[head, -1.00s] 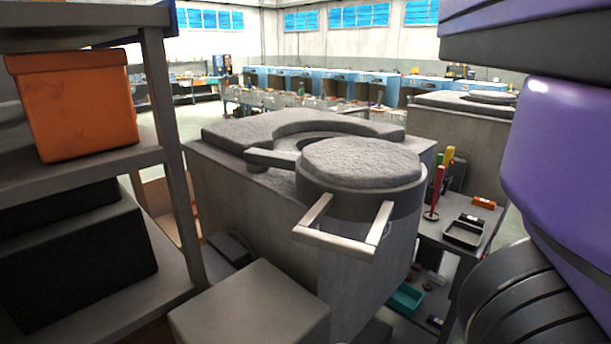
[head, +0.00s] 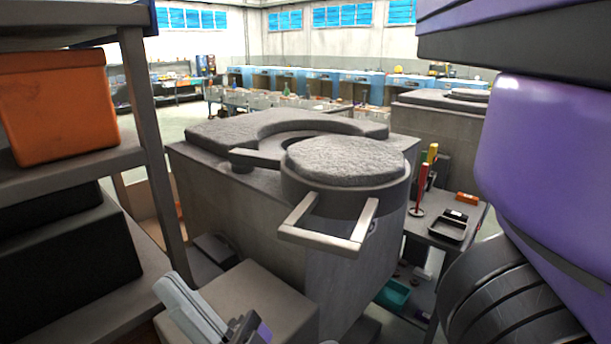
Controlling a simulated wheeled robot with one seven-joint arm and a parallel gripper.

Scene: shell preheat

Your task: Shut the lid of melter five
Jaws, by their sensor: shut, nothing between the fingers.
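The melter (head: 225,190) is a grey block with a rough top and a round opening (head: 287,143) that partly shows. Its round lid (head: 345,162) is swung aside on a short arm (head: 255,158), over the near right part of the top, leaving the opening uncovered. The lid's pale U-shaped handle (head: 325,238) sticks out toward me. No number shows on the melter. My gripper (head: 172,287) enters at the bottom left, pale fingers together and empty. It appears over the grey box, left of and below the handle, apart from it.
A shelf with an orange bin (head: 60,105) stands close on the left. A grey box (head: 255,285) sits before the melter. A small table (head: 470,222) with tools and a tray is at the right. Another melter (head: 450,125) stands behind.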

